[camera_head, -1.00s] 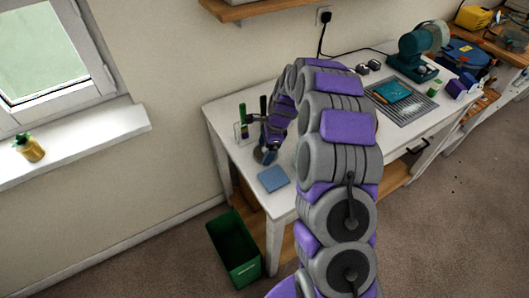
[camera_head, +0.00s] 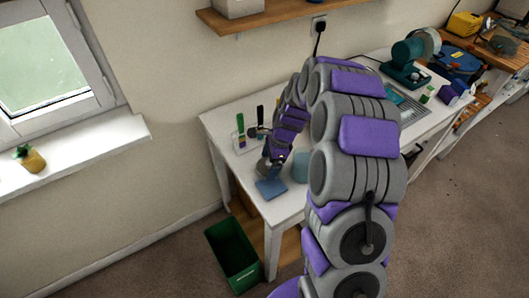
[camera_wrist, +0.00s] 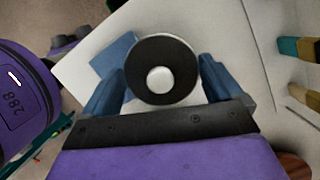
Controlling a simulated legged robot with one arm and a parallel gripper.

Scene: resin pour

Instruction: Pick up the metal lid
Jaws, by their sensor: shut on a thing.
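The metal lid (camera_wrist: 160,80) shows in the wrist view as a dark round disc with a pale rim and a light knob at its centre. My gripper (camera_wrist: 160,85) has its two blue fingers on either side of the lid, shut on it. In the head view my gripper (camera_head: 273,168) is over the left end of the white table (camera_head: 228,119), close behind a blue square (camera_head: 271,188). The lid is small and partly hidden by my gripper there. I cannot tell its height above the table.
A clear rack with upright tools (camera_head: 240,134) stands behind my gripper. A light blue round object (camera_head: 300,168) is to its right, partly hidden by my arm. A green bin (camera_head: 232,253) is on the floor at the left. A teal machine (camera_head: 405,70) stands at the table's far end.

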